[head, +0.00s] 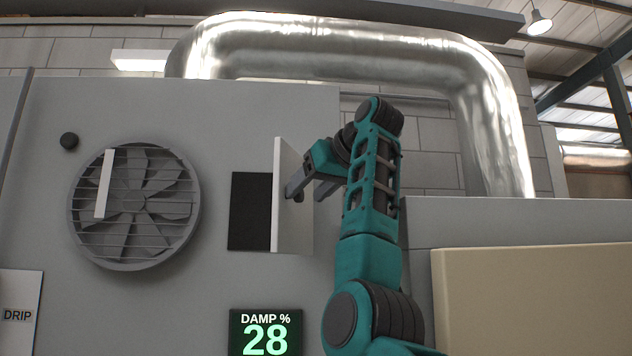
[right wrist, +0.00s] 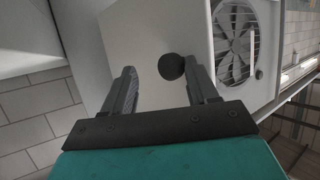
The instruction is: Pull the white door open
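The white door (head: 292,233) stands swung out from the grey wall panel in the head view, with a dark opening (head: 250,212) to its left. In the right wrist view the door's pale face (right wrist: 140,40) fills the middle. A dark round knob (right wrist: 171,66) sits on that face. My right gripper (head: 295,190) is in front of the door. Its two fingers (right wrist: 162,88) are spread apart in the right wrist view. The knob appears between them, closer to the right finger, with no clear grip on it. My left gripper is not in view.
A round fan (head: 134,205) with a white strip is left of the opening. A dark knob (head: 69,141) is on the panel above it. A damp display (head: 266,333) reading 28 is below. A beige board (head: 535,300) is at right, a silver duct (head: 340,45) above.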

